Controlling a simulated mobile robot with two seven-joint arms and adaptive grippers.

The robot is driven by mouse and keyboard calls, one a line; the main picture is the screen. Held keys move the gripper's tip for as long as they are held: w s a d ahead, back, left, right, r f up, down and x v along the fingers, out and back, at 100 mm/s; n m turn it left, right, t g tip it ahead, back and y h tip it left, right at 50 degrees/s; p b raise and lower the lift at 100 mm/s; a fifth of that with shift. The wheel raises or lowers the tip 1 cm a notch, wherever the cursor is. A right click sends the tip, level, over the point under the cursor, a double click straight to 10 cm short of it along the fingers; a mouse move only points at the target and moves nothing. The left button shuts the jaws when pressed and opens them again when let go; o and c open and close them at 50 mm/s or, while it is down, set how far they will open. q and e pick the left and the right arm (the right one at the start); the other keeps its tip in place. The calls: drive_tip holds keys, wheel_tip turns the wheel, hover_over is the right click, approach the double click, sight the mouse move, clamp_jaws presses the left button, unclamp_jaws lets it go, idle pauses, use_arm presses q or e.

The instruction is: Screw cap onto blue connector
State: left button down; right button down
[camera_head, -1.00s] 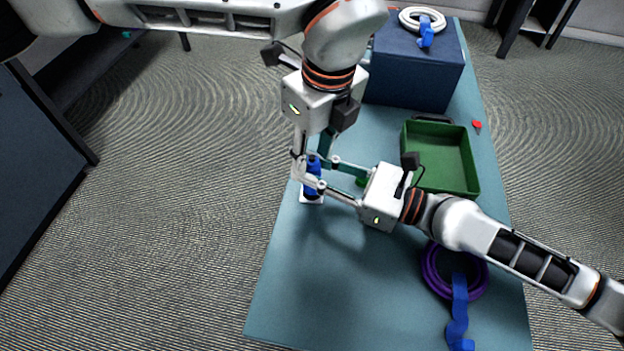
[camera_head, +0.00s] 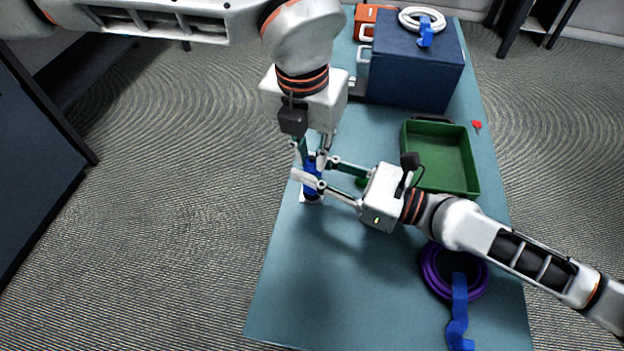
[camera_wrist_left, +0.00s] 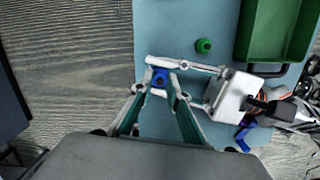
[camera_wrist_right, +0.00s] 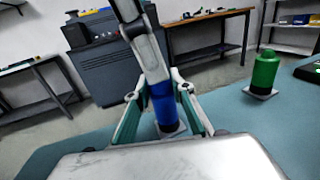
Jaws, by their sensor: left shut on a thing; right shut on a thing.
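The blue connector (camera_head: 311,188) stands upright on a small white base at the table's left edge. My right gripper (camera_head: 315,184) comes from the right and is shut around its body; the body also shows between its fingers in the right wrist view (camera_wrist_right: 163,102). My left gripper (camera_head: 311,160) points down from above and is shut at the connector's top. In the left wrist view the cap (camera_wrist_left: 160,77) appears as a blue ring with a dark centre between the left fingertips. The fingers hide the seam between cap and connector.
A green connector (camera_wrist_right: 265,72) stands on its own base nearby, mostly hidden by my right gripper in the head view. A green tray (camera_head: 440,158), a dark blue box (camera_head: 415,75) and a purple cable coil (camera_head: 433,280) are on the table. The front left table area is clear.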

use_arm(q)
drive_tip(key=m, duration=0.5)
drive_tip(key=shift+a+g+h, duration=0.1)
drive_tip(key=shift+g+h, duration=0.2)
drive_tip(key=m, duration=0.6)
drive_tip(key=shift+g+h, duration=0.3)
drive_tip(key=c, duration=2)
unclamp_jaws()
drive_tip(key=shift+o, duration=0.2)
drive_tip(key=shift+r, duration=2.25)
drive_tip(key=shift+o, duration=0.6)
